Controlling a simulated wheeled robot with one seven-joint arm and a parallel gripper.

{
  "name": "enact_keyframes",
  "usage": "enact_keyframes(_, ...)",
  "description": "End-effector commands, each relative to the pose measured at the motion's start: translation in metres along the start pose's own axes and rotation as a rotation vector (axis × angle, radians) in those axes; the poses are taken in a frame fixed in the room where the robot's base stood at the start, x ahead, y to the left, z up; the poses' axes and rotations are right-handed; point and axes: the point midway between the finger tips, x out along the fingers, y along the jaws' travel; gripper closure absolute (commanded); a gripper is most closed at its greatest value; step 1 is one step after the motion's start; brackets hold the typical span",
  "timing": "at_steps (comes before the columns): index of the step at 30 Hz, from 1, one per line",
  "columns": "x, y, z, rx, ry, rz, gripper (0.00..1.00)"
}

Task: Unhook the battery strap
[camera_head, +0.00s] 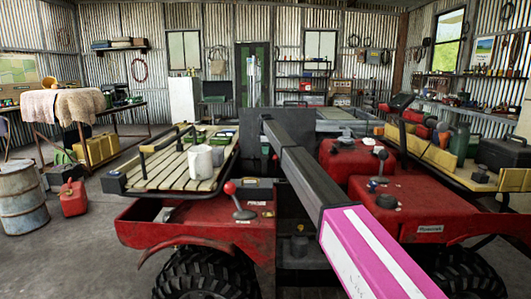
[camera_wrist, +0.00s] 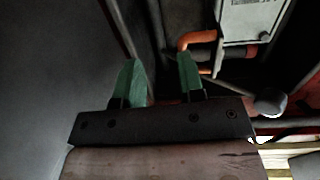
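My gripper (camera_wrist: 160,62) shows in the wrist view with its two green fingers apart and nothing seen between them. Just beyond and right of the fingertips is a curved orange piece (camera_wrist: 193,40) with a dark cylindrical part below it. It lies beside a pale grey box (camera_wrist: 255,20) at the top right. I cannot tell whether the orange piece belongs to the battery strap, or whether the box is the battery. In the head view my arm reaches over the red quad (camera_head: 205,226), and the gripper is hidden. No strap is clearly visible there.
Dark tubes and bars surround the fingers in the wrist view. A slatted wooden rack (camera_head: 172,175) with a white container (camera_head: 200,162) tops the quad. A red jerrycan (camera_head: 73,197) and a drum (camera_head: 22,198) stand left. Concrete floor at left is partly clear.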

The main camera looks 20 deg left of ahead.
Motion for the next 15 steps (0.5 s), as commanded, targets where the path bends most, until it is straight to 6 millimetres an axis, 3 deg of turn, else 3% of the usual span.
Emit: enact_keyframes(15,-0.008,0.034,0.0,0.0,0.0,0.004,0.64)
